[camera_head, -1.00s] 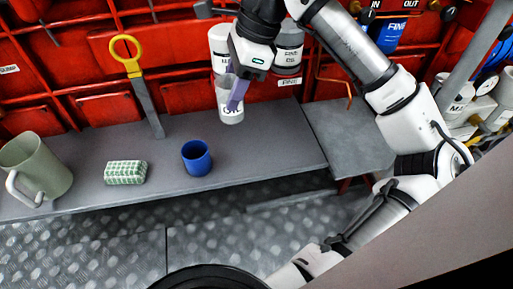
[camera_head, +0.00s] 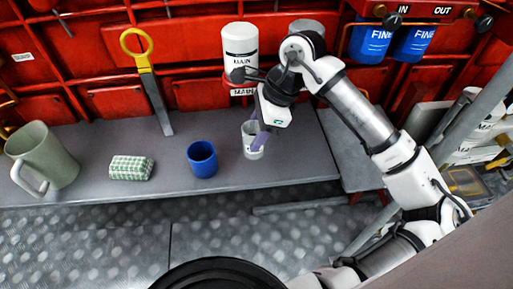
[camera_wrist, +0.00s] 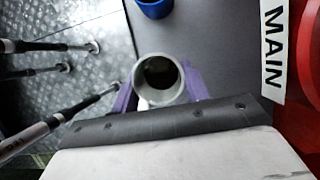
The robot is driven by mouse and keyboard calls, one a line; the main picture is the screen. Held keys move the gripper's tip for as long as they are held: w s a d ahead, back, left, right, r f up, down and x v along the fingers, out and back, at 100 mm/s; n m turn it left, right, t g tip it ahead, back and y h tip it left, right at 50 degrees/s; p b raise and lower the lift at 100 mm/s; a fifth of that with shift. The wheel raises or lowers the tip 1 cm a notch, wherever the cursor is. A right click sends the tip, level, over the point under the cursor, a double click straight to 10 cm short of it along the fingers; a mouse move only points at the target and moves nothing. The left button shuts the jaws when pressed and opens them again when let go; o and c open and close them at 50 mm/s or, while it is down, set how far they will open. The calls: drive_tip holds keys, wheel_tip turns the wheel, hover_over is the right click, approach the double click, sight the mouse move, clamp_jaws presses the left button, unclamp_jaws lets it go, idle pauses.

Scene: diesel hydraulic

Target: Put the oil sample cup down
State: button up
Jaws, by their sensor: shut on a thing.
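The oil sample cup (camera_head: 252,136) is a pale grey-white cup with dark contents, seen from above in the wrist view (camera_wrist: 159,80). My gripper (camera_head: 260,137) has purple fingers, which in the wrist view (camera_wrist: 158,100) sit on both sides of the cup. It is shut on the cup. The cup is upright or nearly so, at the right part of the grey bench (camera_head: 225,180), to the right of the blue cup. Its base looks at or very near the bench top; I cannot tell whether it touches.
The blue cup (camera_head: 202,160) stands close on the left, also at the wrist view's top edge (camera_wrist: 154,8). Further left are a green-checked block (camera_head: 131,168) and a green-grey jug (camera_head: 42,158). A yellow-handled tool (camera_head: 148,80) leans behind.

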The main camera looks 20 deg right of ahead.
drive_tip(key=shift+f, duration=3.05)
drive_tip(key=shift+f+b, duration=0.2)
drive_tip(key=shift+b, duration=0.15)
drive_tip(key=o, duration=1.1)
drive_tip(key=shift+r, duration=0.1)
drive_tip(key=v, duration=1.2)
drive_tip(key=shift+r+p, duration=0.1)
drive_tip(key=shift+p, duration=0.2)
